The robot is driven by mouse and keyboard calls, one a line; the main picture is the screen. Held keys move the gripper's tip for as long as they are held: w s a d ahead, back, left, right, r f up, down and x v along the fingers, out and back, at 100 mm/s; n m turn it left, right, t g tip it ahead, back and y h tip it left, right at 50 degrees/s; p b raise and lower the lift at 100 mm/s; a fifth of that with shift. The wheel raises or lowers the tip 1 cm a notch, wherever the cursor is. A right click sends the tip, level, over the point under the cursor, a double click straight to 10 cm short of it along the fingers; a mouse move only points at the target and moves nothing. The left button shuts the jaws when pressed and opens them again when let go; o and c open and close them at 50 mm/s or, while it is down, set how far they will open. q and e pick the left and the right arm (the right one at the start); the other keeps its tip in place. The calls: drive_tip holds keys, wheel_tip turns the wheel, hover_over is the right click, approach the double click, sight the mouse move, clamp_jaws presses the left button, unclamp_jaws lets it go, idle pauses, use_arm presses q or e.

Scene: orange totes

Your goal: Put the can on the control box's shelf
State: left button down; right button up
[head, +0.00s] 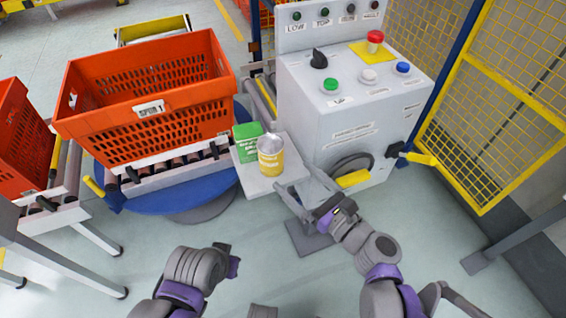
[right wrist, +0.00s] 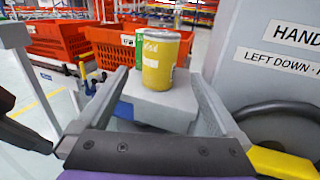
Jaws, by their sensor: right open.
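The can (head: 270,158), yellow with a grey top, stands upright on the light grey shelf (head: 256,184) at the left side of the control box (head: 345,112). My right gripper (head: 295,183) is at the shelf's right front edge, its fingers apart and pointing toward the can. In the right wrist view the can (right wrist: 160,68) is beyond the open fingertips (right wrist: 155,84), with nothing gripped. My left gripper (head: 228,262) is low in the head view, away from the shelf; its jaws are not clear.
A green box (head: 246,142) stands on the shelf beside the can, to its left. An orange tote (head: 150,100) sits on the roller conveyor left of the shelf. A handwheel (head: 352,168) is on the control box's front. Yellow mesh fencing (head: 480,120) closes the right side.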

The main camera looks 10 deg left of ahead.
drive_tip(key=s+d+f+n+g+h, duration=0.55)
drive_tip(key=s+d+f+n, duration=0.3)
drive_tip(key=n, duration=0.65)
drive_tip(key=s+d+f+n+h, duration=0.2)
drive_tip(key=s+d+n+h, duration=0.2)
drive_tip(key=d, duration=0.3)
drive_tip(key=s+d+f+n+h, duration=0.3)
drive_tip(key=d+n+h, duration=0.1)
drive_tip(key=d+n, duration=0.2)
drive_tip(key=shift+s+d+n+g+h, duration=0.35)
drive_tip(key=shift+d+g, duration=0.1)
drive_tip(key=shift+d, duration=0.2)
